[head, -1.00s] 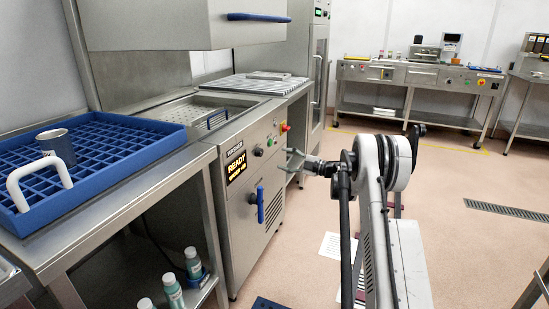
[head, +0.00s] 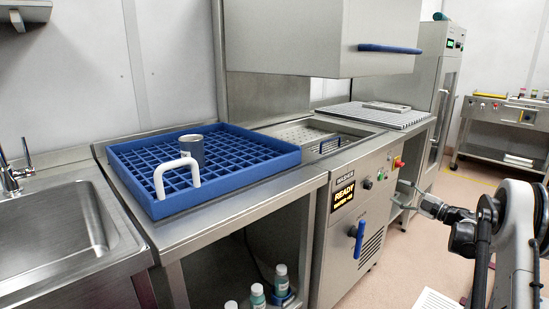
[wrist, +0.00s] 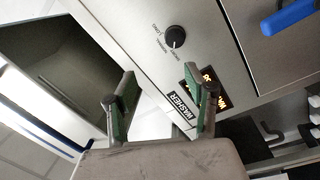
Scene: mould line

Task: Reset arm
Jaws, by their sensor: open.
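My gripper (head: 405,195) is at the right in the head view, in front of the washer (head: 352,225). In the wrist view my gripper (wrist: 163,105) has its two green-padded fingers spread apart with nothing between them. The washer's front panel with a dark knob (wrist: 176,37) and a lit display (wrist: 208,88) lies beyond the fingers. The display (head: 343,193) reads READY in the head view. The washer's hood (head: 320,40) is raised. My arm reaches in from the right edge of the head view.
A blue rack (head: 235,187) with a grey cup (head: 191,151) in it sits on the steel table left of the washer. A sink (head: 60,235) is at far left. Bottles (head: 258,297) stand on the lower shelf. Open floor (head: 425,262) lies right of the washer.

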